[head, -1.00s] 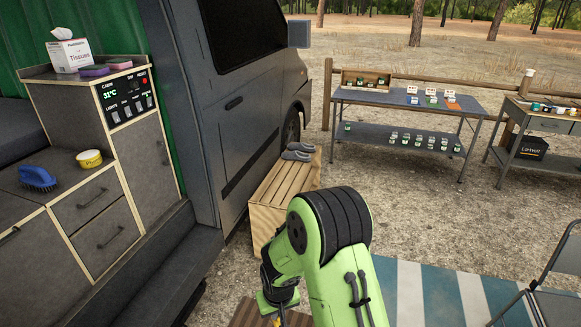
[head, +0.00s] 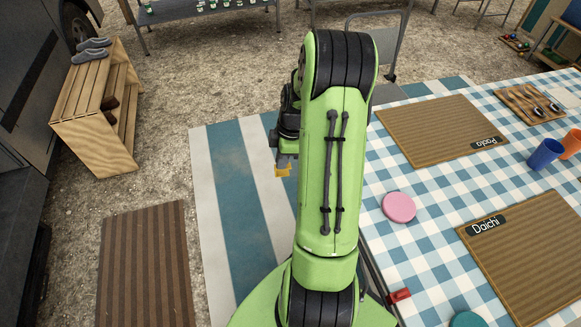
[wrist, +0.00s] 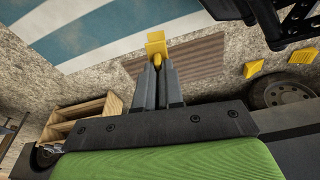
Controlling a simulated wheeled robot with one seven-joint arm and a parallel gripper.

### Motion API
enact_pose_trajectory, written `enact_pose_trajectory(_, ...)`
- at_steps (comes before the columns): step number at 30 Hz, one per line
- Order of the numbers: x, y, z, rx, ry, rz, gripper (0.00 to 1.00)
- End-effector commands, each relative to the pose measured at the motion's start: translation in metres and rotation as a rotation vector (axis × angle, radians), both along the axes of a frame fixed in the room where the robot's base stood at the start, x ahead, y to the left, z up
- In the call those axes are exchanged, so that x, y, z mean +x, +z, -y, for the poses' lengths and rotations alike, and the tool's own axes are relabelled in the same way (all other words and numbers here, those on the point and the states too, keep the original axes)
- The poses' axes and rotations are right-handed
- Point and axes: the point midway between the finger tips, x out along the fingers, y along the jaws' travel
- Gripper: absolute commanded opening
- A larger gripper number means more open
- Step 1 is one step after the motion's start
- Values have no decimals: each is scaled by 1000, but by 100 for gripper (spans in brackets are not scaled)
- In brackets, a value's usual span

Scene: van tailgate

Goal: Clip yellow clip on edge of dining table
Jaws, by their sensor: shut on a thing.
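My gripper (head: 284,160) is shut on the yellow clip (head: 282,171), left of my arm and above the striped ground mat. In the wrist view the clip (wrist: 155,46) sits between the tips of my gripper (wrist: 158,68). The dining table (head: 420,258) is at the right with a blue-and-white checked cloth. My arm hides part of its left side. The gripper and clip are apart from the table. A red clip (head: 400,295) is on the table's near left edge.
Placemats marked Paolo (head: 440,130) and Daichi (head: 535,255), a pink disc (head: 398,207) and a blue cup (head: 545,153) are on the table. A wooden shoe rack (head: 90,85) and brown mat (head: 145,265) are at left.

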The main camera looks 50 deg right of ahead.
Motion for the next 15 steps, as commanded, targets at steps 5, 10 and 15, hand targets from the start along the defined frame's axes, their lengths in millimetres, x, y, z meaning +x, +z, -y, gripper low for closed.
enact_pose_trajectory(5, -24, -8, 27, -2, 140, 2, 0)
enact_pose_trajectory(10, -28, -9, 34, -2, 153, 1, 0)
enact_pose_trajectory(15, -35, -16, 44, -2, 151, 1, 0)
